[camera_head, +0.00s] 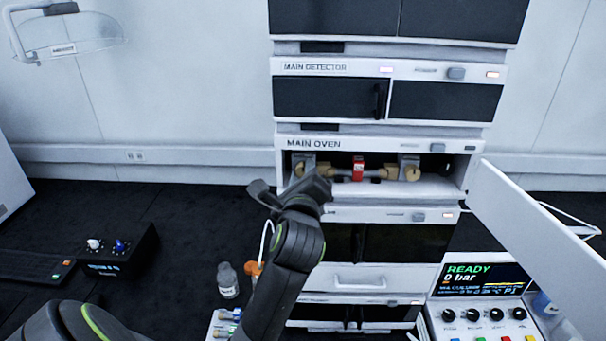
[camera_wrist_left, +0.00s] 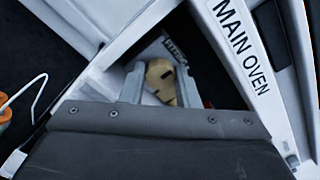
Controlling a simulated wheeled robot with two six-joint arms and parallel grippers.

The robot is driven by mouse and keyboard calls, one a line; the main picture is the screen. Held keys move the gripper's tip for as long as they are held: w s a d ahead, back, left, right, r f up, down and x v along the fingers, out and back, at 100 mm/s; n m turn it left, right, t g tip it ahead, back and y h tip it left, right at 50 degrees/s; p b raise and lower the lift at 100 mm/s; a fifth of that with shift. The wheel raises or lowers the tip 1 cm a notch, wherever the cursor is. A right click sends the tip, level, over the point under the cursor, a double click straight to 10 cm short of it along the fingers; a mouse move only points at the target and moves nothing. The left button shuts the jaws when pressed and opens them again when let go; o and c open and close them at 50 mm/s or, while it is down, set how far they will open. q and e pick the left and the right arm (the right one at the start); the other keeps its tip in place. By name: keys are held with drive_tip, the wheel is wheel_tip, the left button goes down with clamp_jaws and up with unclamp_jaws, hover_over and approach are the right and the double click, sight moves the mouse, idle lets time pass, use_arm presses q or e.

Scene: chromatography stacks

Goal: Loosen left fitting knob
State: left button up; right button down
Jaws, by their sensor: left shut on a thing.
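The main oven (camera_head: 308,143) stands open in the middle of the stack. Inside it, a column with a red band (camera_head: 358,168) lies level between two tan fittings. The right fitting knob (camera_head: 412,174) is in plain view. The left fitting knob (camera_wrist_left: 159,80) is tan and sits between the two grey fingers of my left gripper (camera_wrist_left: 160,76) in the left wrist view. My left gripper (camera_head: 312,184) reaches into the left end of the oven opening and is shut on this knob, largely hiding it in the head view. My right gripper is not in view.
The open oven door (camera_head: 535,225) sticks out at the right. A control panel reading READY, 0 bar (camera_head: 485,280) stands below it. A small bottle (camera_head: 228,280) and an orange-capped item (camera_head: 252,268) stand low beside my left arm. The main detector (camera_head: 325,97) is above.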

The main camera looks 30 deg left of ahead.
use_arm(q)
drive_tip(key=n, duration=0.2)
drive_tip(key=shift+n, duration=0.4)
drive_tip(key=n, duration=0.3)
drive_tip(key=shift+r+n, duration=0.1)
drive_tip(key=shift+n, duration=0.2)
drive_tip(key=n, duration=0.6)
drive_tip(key=shift+n, duration=0.3)
drive_tip(key=n, duration=0.5)
drive_tip(key=shift+r, duration=0.15)
drive_tip(key=n, duration=0.5)
drive_tip(key=shift+r, duration=0.1)
